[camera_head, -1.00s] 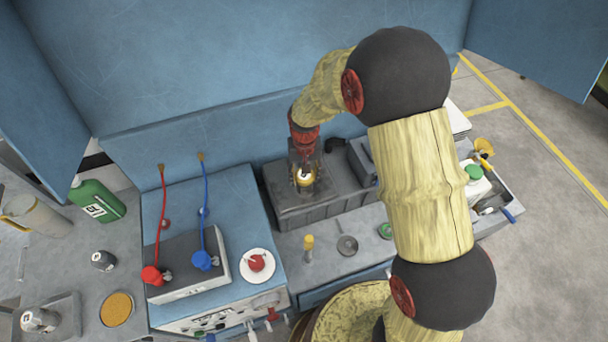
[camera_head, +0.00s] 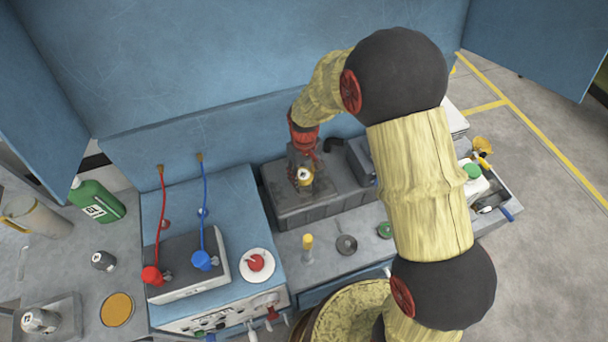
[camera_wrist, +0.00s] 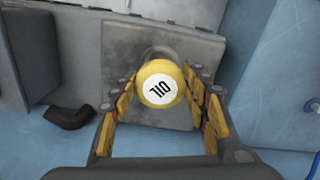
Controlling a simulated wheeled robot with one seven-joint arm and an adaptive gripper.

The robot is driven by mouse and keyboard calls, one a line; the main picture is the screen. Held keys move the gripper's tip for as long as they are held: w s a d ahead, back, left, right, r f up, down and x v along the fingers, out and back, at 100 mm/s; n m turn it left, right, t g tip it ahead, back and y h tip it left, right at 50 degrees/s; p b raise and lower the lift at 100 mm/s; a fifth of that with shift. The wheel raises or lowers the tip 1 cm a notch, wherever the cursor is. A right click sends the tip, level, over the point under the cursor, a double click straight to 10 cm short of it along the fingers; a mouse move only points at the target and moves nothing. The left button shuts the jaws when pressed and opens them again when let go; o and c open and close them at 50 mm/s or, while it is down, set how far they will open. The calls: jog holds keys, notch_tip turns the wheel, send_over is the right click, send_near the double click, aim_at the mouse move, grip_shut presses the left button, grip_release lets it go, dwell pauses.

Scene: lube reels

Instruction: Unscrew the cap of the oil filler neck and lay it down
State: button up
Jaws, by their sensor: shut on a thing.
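The yellow oil cap (camera_wrist: 160,84) has a white disc marked "OIL" and sits between my gripper's two yellow-padded fingers in the wrist view. In the head view the cap (camera_head: 304,175) shows small and bright above the dark grey housing (camera_head: 345,195). My gripper (camera_head: 304,172) points down there and is shut on the cap. In the wrist view a grey round neck (camera_wrist: 158,54) shows just behind the cap, over a grey plate. I cannot tell whether the cap is still touching the neck.
A black elbow pipe (camera_wrist: 70,116) stands beside the housing. On the bench in front are a small yellow-topped post (camera_head: 308,243), a dark round dish (camera_head: 346,244) and a green ring (camera_head: 385,230). A white dish with a red knob (camera_head: 257,262) is at the left.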

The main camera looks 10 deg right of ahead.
jog(key=shift+s+f, duration=0.1)
jog(key=n, duration=0.5)
jog(key=shift+d, duration=0.1)
jog(key=shift+f, duration=0.1)
jog(key=shift+n, duration=0.5)
jog(key=n, duration=0.4)
jog(key=shift+d+f+p, duration=0.1)
jog(key=shift+p, duration=0.2)
jog(key=n, duration=0.3)
jog(key=shift+n, duration=1.2)
